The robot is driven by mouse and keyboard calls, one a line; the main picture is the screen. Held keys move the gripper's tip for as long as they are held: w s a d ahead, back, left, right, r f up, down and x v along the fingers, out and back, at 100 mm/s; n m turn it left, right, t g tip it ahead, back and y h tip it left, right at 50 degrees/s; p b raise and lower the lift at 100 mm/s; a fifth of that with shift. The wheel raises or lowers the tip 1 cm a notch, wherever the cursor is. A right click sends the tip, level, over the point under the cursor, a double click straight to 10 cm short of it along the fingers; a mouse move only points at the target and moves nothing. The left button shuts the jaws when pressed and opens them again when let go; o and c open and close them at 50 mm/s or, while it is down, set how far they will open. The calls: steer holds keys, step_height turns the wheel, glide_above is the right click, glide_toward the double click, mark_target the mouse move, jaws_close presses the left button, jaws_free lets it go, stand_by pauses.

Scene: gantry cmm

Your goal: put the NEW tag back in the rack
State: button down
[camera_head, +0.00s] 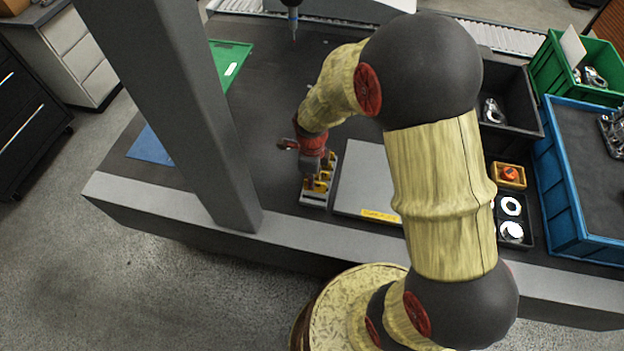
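A small light-grey rack (314,199) stands near the front edge of the dark table, with yellow pieces (321,184) in it. My gripper (312,178) points down over the rack, at its far part, close to or touching the yellow pieces. Its fingers are small and partly merge with the rack, so I cannot tell whether they are open or shut, or hold anything. I cannot pick out the NEW tag; no lettering on the yellow pieces is readable.
A flat grey plate (362,178) with a yellow label lies right of the rack, partly behind my arm. Further right are a black bin (518,92), a small orange tray (509,175), a blue crate (561,190) and a green crate (551,66). A grey column (170,100) stands at left.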

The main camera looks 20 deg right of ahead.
steer(key=shift+f, duration=0.25)
steer(key=shift+f, duration=0.2)
steer(key=shift+a+f+b, duration=0.15)
steer(key=shift+f+b, duration=0.45)
steer(key=shift+f, duration=0.25)
steer(key=shift+f+b, duration=0.5)
steer(key=shift+f, duration=1.4)
stand_by(1.7)
steer(key=c, duration=2)
jaws_free()
steer(key=shift+o, duration=1.4)
steer(key=shift+r, duration=0.2)
